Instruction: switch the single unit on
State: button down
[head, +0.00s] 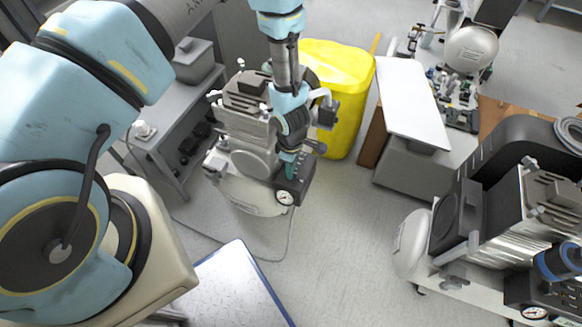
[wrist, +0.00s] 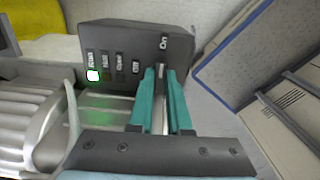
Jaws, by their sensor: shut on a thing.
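The single compressor unit (head: 232,185) stands on the floor in the middle of the head view, with a grey ribbed motor on a pale tank. Its dark switch box (head: 304,178) is at its right front, above a round gauge (head: 284,198). In the wrist view the dark panel (wrist: 120,42) carries the labels On and Off, and a small indicator glows green-white (wrist: 93,75). The gripper also shows in the head view (head: 287,160).
A larger compressor (head: 500,230) stands at the right and another (head: 470,50) at the back right. A yellow bin (head: 345,85) is behind the unit, a grey bench (head: 165,125) to its left. Clear floor (head: 340,220) lies between the unit and the larger compressor.

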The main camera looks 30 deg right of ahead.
dwell(0.4)
jog(key=c, duration=0.9)
grip_release()
jog(key=shift+o, duration=0.2)
notch_tip(320, 180, up, 11)
jog(key=shift+p, duration=0.3)
jog(key=shift+f, duration=0.1)
